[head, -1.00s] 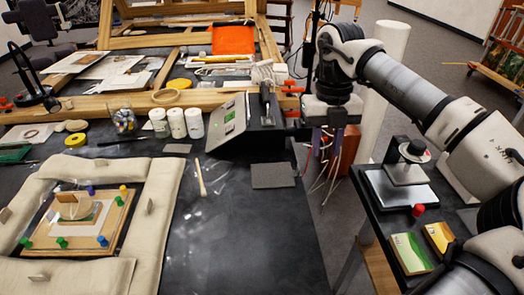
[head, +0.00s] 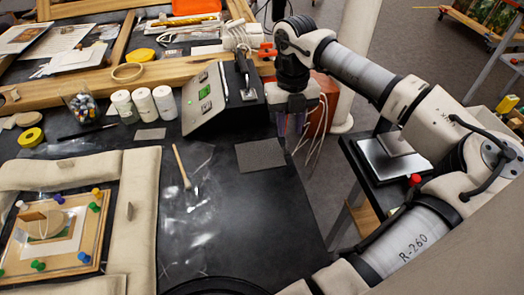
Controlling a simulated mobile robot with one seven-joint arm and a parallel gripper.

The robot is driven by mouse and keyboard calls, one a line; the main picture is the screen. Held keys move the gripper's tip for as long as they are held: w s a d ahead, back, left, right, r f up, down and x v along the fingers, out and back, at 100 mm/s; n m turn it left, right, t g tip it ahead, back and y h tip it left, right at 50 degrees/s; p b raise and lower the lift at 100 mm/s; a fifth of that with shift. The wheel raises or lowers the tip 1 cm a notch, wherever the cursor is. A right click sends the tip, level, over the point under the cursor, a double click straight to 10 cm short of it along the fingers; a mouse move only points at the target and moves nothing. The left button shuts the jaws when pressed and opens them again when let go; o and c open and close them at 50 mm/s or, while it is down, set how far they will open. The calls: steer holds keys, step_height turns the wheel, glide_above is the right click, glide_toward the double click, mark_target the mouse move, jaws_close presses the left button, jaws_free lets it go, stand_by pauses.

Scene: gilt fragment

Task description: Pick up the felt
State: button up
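A flat dark-grey rectangle (head: 260,154), which looks like the felt, lies on the black tabletop near its right edge. A smaller grey piece (head: 151,133) lies further left, by the white jars; I cannot tell its material. My gripper (head: 293,133) points down near the table's right edge, just right of and beyond the larger grey rectangle, apart from it. Its two fingers look spread, with nothing visible between them. The fingertips are small and partly lost against the dark background.
A sloped box with a green light (head: 207,100) stands left of my gripper. A thin wooden-handled tool (head: 182,166) lies left of the grey rectangle. A padded frame (head: 143,205) surrounds a pinned board at left. The tabletop in front of the rectangle is clear. A side table stands at right.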

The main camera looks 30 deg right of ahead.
mark_target(264, 151)
steer(key=shift+a+f+p, duration=0.15)
steer(key=shift+f+p, duration=0.9)
steer(key=shift+f, duration=1.8)
steer(key=shift+c, duration=0.3)
jaws_close()
